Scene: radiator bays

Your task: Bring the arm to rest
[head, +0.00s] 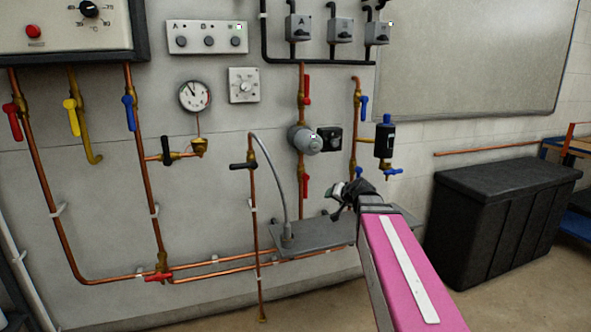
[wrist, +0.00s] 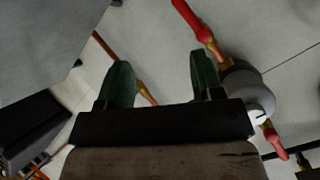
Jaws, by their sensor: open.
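My arm reaches in from the lower right of the head view, its pink link pointing toward the wall. My gripper (head: 343,200) is at its far end, in front of the wall pipes and close to a small grey shelf (head: 312,236). In the wrist view my gripper (wrist: 160,82) shows two dark green fingers standing well apart, with nothing between them. The gripper is open and empty. Whether it touches the shelf cannot be told, as my arm hides part of that area.
A grey round pump (head: 304,138) with red-handled valves sits above the gripper; the pump also shows at right in the wrist view (wrist: 246,88). Copper pipes (head: 150,195) run along the wall at left. A black bin (head: 492,215) stands on the floor at right.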

